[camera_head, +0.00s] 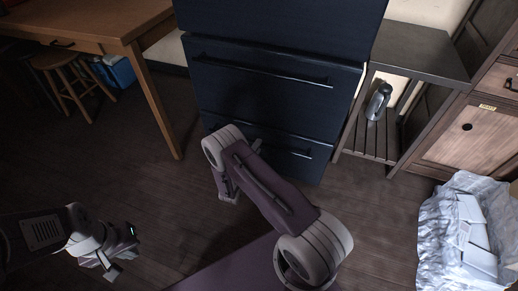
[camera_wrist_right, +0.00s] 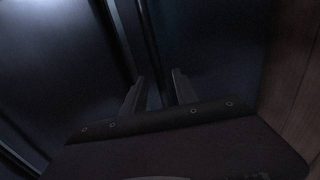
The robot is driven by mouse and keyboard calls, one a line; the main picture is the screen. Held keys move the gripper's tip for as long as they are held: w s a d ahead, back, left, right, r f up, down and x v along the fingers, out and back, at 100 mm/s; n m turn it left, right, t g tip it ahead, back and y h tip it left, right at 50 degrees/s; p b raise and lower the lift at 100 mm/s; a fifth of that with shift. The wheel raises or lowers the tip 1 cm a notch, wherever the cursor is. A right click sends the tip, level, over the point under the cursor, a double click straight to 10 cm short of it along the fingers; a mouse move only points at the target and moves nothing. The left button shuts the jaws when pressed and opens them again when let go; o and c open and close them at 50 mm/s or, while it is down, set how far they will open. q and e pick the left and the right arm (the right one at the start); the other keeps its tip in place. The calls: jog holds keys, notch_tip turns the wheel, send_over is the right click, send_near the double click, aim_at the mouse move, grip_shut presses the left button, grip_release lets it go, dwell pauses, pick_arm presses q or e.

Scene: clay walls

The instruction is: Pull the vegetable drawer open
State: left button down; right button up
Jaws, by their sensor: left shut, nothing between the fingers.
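The dark blue cabinet in the head view has a wide drawer (camera_head: 270,95) with a long bar handle (camera_head: 262,70), and a lower drawer (camera_head: 310,166) with its own handle (camera_head: 298,152). Both fronts look flush. No label shows which is the vegetable drawer. My right arm reaches to the lower drawer and covers its left part. In the right wrist view my right gripper (camera_wrist_right: 157,92) has its fingers apart, facing a dark bar handle (camera_wrist_right: 147,40) close to the fingertips; contact is unclear. My left gripper (camera_head: 117,258) is shut and empty over the floor at lower left.
A wooden table (camera_head: 130,30) with a stool (camera_head: 70,85) stands at left. A dark shelf stand (camera_head: 420,50) with a kettle (camera_head: 378,101) is right of the cabinet. A crumpled pale bag-like thing (camera_head: 435,225) lies at lower right. Floor before the cabinet is clear.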

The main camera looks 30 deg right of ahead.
jog(key=b+x, duration=0.1)
jog(key=x, duration=0.2)
jog(key=shift+w+d+f, duration=0.1)
jog(key=shift+d, duration=0.05)
grip_shut()
dwell(1.3)
